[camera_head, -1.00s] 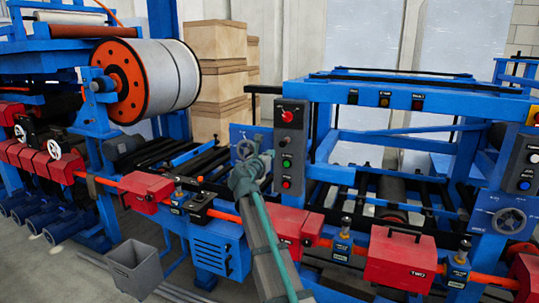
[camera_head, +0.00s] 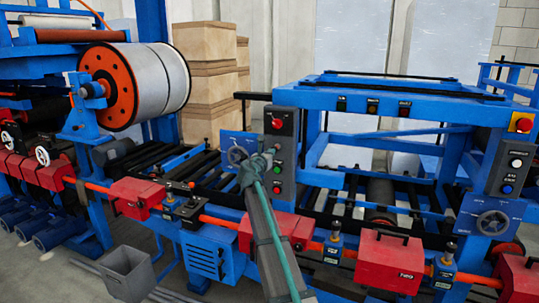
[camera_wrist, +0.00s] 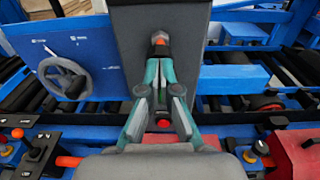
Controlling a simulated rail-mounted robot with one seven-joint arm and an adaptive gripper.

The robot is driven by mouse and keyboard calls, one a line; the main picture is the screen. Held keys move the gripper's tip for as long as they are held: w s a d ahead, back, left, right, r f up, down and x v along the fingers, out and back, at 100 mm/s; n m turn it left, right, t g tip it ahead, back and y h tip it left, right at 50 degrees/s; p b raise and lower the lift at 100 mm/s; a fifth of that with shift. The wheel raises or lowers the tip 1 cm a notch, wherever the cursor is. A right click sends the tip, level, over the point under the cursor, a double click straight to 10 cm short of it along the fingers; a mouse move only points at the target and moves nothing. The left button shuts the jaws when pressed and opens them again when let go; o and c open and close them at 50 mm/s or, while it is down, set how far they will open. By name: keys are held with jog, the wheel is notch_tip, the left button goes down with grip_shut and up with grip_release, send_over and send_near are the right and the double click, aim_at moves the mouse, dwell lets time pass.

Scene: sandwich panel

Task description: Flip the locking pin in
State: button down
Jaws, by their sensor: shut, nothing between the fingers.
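My gripper (camera_head: 258,162) is shut and empty in front of the grey control box (camera_head: 287,143), overlapping its left edge in the head view. In the wrist view its fingertips (camera_wrist: 160,58) meet just below a red-orange knob (camera_wrist: 159,40) on that box. I cannot tell whether they touch the box. A red button (camera_wrist: 163,123) shows between the fingers. The fingers hide the box's middle. I cannot pick out the locking pin with certainty. Small upright posts with brass-coloured tops, one of them (camera_head: 335,230), stand along the front rail.
A handwheel (camera_wrist: 64,78) on a blue plate (camera_wrist: 100,40) is left of the box. Red covers (camera_head: 383,262) line the orange shaft. A blue frame (camera_head: 420,100) and rollers stand behind and to the right. A grey bin (camera_head: 127,272) is at lower left.

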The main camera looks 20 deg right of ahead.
jog(key=x, duration=0.3)
jog(key=shift+w+r, duration=0.1)
dwell(0.3)
jog(key=b+v, duration=0.2)
jog(key=v, duration=1.2)
jog(key=shift+s, duration=0.25)
